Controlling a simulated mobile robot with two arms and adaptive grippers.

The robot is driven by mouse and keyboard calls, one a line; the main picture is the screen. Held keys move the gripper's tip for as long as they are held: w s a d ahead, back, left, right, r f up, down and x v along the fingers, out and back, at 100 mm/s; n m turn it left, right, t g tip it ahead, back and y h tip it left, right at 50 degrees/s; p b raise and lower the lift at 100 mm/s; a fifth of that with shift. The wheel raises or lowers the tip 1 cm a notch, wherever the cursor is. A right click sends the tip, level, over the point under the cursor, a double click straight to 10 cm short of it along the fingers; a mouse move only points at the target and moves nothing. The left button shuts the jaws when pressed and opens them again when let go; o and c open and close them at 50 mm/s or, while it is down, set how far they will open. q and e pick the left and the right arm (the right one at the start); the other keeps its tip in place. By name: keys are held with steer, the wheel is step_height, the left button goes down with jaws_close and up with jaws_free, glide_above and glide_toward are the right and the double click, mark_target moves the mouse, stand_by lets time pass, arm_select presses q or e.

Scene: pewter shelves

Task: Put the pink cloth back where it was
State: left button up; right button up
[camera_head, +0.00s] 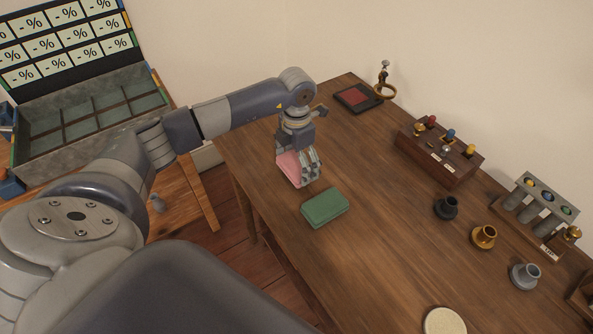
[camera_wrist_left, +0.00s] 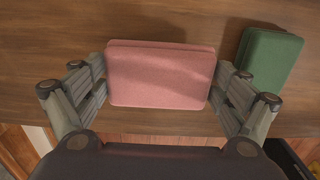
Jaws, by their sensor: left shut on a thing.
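The pink cloth (camera_wrist_left: 160,75) is a folded, block-like pad held between the two fingers of my left gripper (camera_wrist_left: 158,88), which is shut on it. In the head view the pink cloth (camera_head: 290,168) shows beneath my left gripper (camera_head: 305,172), near the left edge of the wooden table (camera_head: 370,220). I cannot tell whether the cloth touches the table. A green folded cloth (camera_head: 325,207) lies on the table just beside it, and it also shows at the right of the left wrist view (camera_wrist_left: 268,62). My right gripper is not in view.
A dark tray with a red pad (camera_head: 358,97) lies at the table's far end. A wooden box with knobs (camera_head: 438,155), several small pots (camera_head: 484,237) and a tube rack (camera_head: 538,207) stand along the right. A round cream disc (camera_head: 444,322) lies in front. The table's middle is clear.

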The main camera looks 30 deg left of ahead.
mark_target(297, 163)
arm_select(q)
steer(key=shift+f+b, duration=0.3)
steer(key=shift+f, duration=0.85)
steer(key=shift+f, duration=0.15)
steer(key=o, duration=0.7)
steer(key=shift+o, duration=0.2)
step_height(297, 163, up, 12)
steer(key=shift+r+b, duration=0.2)
steer(key=shift+b, duration=0.15)
